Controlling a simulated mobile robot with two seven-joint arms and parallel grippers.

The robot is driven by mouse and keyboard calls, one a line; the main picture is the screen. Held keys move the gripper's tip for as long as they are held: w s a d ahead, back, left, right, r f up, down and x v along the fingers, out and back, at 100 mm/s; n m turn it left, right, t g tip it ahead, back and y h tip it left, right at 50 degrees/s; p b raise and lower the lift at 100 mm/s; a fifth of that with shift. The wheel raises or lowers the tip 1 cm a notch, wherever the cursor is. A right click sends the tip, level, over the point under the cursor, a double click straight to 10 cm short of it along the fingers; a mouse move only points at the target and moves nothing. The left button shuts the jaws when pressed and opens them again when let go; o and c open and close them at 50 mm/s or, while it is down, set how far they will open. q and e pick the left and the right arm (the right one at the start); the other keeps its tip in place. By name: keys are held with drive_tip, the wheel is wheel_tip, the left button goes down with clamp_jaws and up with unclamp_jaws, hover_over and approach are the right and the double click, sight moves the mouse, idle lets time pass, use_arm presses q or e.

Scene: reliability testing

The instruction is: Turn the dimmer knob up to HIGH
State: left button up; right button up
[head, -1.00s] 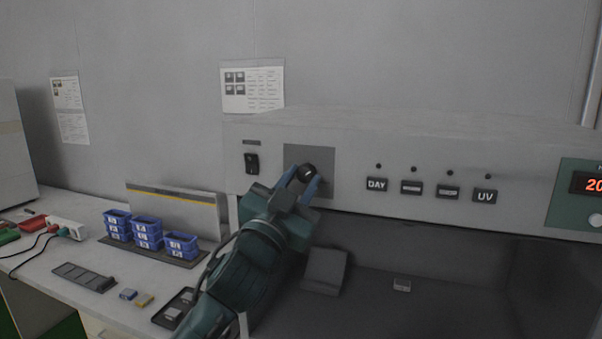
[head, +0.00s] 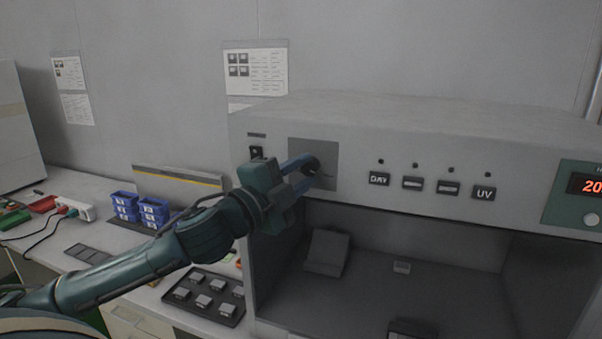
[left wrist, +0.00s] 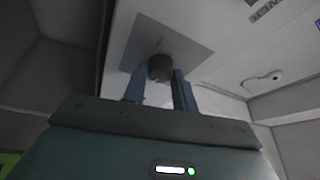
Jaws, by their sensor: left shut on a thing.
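The dark round dimmer knob (head: 309,166) stands out from a grey square plate (head: 325,151) on the front panel of the light booth. My left gripper (head: 303,170) reaches it from the left, its blue fingers shut on the knob. In the left wrist view the knob (left wrist: 160,67) sits between the tips of the two fingers (left wrist: 160,85), with the plate (left wrist: 165,42) behind it. The HIGH marking is not readable, and the fingers partly cover the knob. My right gripper is not in view.
A black switch (head: 256,152) is left of the plate, close to my gripper. Buttons such as DAY (head: 379,179) and UV (head: 484,193) are to the right, then a red display (head: 590,186). Below is the open booth. Blue bins (head: 155,212) and a tray of small blocks (head: 207,296) are on the bench.

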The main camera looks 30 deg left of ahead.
use_arm(q)
drive_tip(key=shift+a+r+m+g, duration=0.15)
drive_tip(key=shift+m+g, duration=0.25)
drive_tip(key=shift+m, duration=0.8)
drive_tip(key=o, duration=1)
drive_tip(key=shift+c, duration=0.2)
